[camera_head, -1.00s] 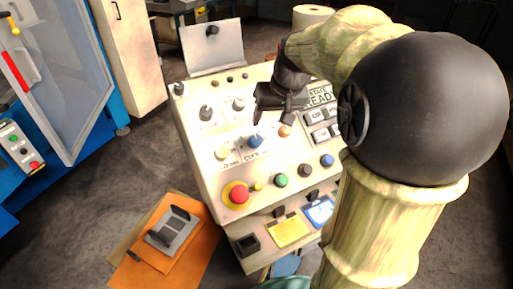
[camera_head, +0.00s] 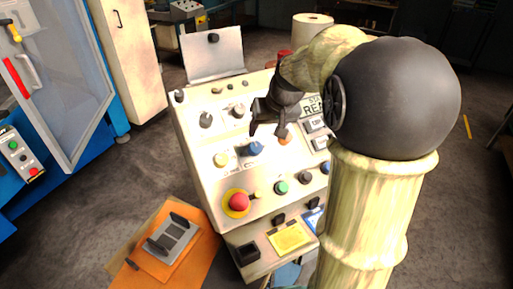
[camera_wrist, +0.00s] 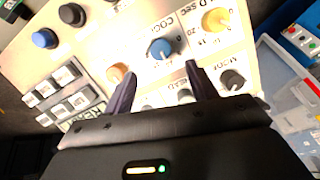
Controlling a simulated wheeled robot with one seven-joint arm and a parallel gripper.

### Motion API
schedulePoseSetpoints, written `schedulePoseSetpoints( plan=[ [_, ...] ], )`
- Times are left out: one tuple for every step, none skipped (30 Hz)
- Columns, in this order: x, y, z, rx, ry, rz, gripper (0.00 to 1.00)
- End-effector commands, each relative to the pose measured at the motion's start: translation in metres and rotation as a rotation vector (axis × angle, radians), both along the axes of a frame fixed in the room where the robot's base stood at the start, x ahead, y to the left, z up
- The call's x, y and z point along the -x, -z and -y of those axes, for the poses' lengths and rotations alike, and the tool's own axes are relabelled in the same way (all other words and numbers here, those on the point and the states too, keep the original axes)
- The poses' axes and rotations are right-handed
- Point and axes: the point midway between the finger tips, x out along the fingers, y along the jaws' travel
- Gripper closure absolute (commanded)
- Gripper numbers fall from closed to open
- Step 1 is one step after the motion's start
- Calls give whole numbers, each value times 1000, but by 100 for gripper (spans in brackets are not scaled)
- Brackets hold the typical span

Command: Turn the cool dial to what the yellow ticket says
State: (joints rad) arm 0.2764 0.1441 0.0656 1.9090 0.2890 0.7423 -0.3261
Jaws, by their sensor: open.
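The blue cool dial (camera_head: 256,149) is on the sloping cream panel. In the wrist view the blue dial (camera_wrist: 160,48), with partly readable lettering beside it, lies just beyond my fingertips, between their lines. My gripper (camera_head: 268,131) is open and empty above the dial in the head view. In the wrist view my gripper (camera_wrist: 161,70) has its two fingers apart, and I see no contact with the dial. The yellow ticket (camera_head: 289,236) lies on the panel's lower front ledge; its writing is too small to read.
A yellow dial (camera_wrist: 215,20) and an orange dial (camera_wrist: 117,72) flank the blue one closely. A red mushroom button (camera_head: 238,202) and a green button (camera_head: 281,188) sit lower on the panel. A blue card (camera_head: 314,219) is beside the ticket, partly hidden by my arm.

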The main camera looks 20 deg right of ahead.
Motion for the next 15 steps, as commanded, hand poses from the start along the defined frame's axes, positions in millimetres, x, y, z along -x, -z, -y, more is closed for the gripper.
schedulePoseSetpoints(
  plan=[
    [-3,9,-2,-2,-1,-5,43],
    [-6,14,-2,-2,0,-4,43],
    [-8,20,-3,-2,0,-4,43],
    [-10,25,-4,-2,-1,-5,43],
    [-12,30,-4,-3,0,-5,43],
    [-15,36,-5,-2,-1,-5,43],
    [-17,41,-6,-1,0,-5,43],
    [-19,46,-6,-1,0,-4,43],
    [-22,52,-7,-1,0,-4,43],
    [-24,57,-8,-1,0,-5,43],
    [-26,62,-8,-1,-1,-4,43],
    [-29,69,-9,-1,0,-5,43],
    [-31,73,-10,-1,0,-4,43],
    [-32,78,-11,-1,0,-4,43],
    [-35,84,-11,-2,1,-4,43]
  ],
)
